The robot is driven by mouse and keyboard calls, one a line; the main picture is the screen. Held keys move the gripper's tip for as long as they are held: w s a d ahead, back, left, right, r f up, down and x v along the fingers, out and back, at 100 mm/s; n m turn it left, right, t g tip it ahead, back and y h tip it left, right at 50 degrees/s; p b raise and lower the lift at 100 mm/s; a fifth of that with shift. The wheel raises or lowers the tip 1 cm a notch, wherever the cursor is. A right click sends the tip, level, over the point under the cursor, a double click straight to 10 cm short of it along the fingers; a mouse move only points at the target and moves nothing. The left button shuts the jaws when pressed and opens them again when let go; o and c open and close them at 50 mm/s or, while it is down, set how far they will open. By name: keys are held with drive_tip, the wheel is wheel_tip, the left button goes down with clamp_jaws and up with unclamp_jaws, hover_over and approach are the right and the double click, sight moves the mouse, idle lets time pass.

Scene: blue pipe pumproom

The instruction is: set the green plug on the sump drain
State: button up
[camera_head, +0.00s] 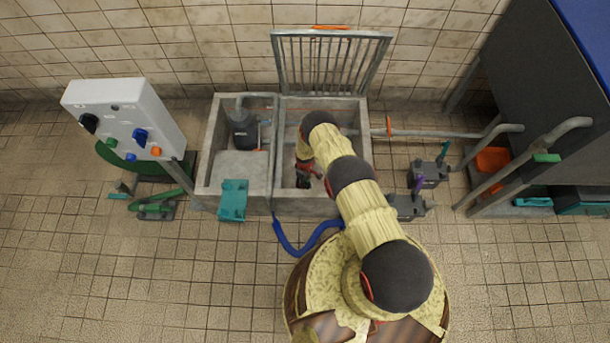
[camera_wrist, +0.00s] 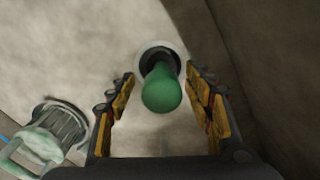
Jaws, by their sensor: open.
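In the wrist view the green plug (camera_wrist: 162,90) stands at the sump drain, a dark opening with a pale ring (camera_wrist: 148,48). The plug's rounded end points toward the camera. How deep it sits is hidden by its own top. My gripper (camera_wrist: 160,78) is open, with one finger on each side of the plug and gaps visible on both sides. In the head view my gripper (camera_head: 304,178) reaches down into the right compartment of the concrete sump (camera_head: 203,150); plug and drain are hidden there.
A ribbed grey-green strainer (camera_wrist: 58,130) lies left of the drain. The sump's divider and walls are close around my arm. A raised grate (camera_head: 330,65) stands behind, a pump (camera_head: 243,130) sits in the left compartment, and a teal block (camera_head: 233,200) rests at the front wall.

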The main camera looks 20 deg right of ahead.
wheel_tip(320, 180, up, 10)
drive_tip(key=shift+r, duration=0.25)
idle(0.3)
idle(0.5)
